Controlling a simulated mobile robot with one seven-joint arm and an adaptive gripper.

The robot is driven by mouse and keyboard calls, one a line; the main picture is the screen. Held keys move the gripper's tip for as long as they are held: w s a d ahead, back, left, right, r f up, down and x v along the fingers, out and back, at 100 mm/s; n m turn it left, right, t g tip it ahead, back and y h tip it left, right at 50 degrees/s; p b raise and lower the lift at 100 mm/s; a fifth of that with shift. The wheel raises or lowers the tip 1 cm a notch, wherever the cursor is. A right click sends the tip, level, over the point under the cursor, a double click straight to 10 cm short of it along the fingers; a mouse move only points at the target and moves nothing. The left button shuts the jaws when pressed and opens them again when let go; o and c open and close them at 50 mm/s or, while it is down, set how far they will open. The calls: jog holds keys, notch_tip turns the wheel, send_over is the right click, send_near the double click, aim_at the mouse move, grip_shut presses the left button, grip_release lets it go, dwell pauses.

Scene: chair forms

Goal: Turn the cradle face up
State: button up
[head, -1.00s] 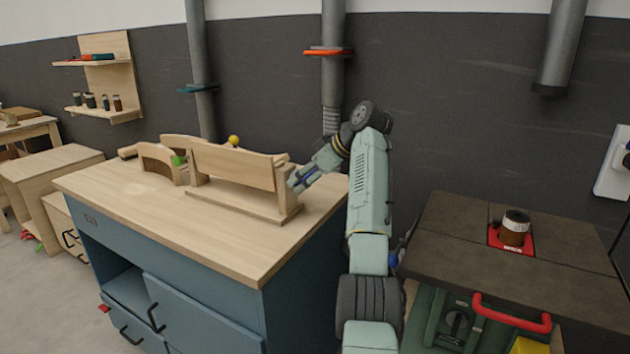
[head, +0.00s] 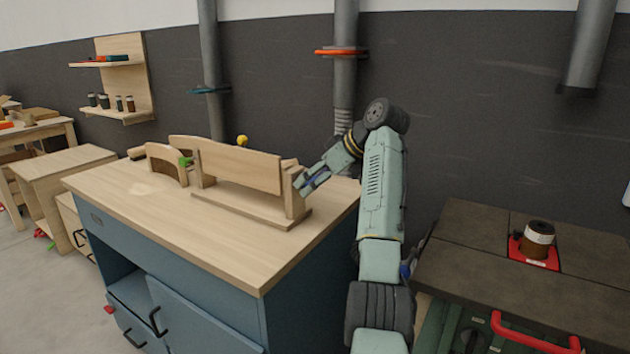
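A pale wooden piece with a long panel (head: 238,168) between end posts stands upright on a flat base board (head: 240,208) on the workbench; I take it to be the cradle, but cannot be sure. My gripper (head: 303,184) is at its right end post (head: 293,196), reaching in from the right.
The blue workbench's wooden top (head: 170,215) is clear at the front and left. A yellow ball (head: 242,140) shows behind the panel. Wall pipes rise behind.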

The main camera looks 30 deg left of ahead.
jog(key=o, duration=0.4)
jog(key=shift+o, duration=0.2)
jog(key=v, duration=1.2)
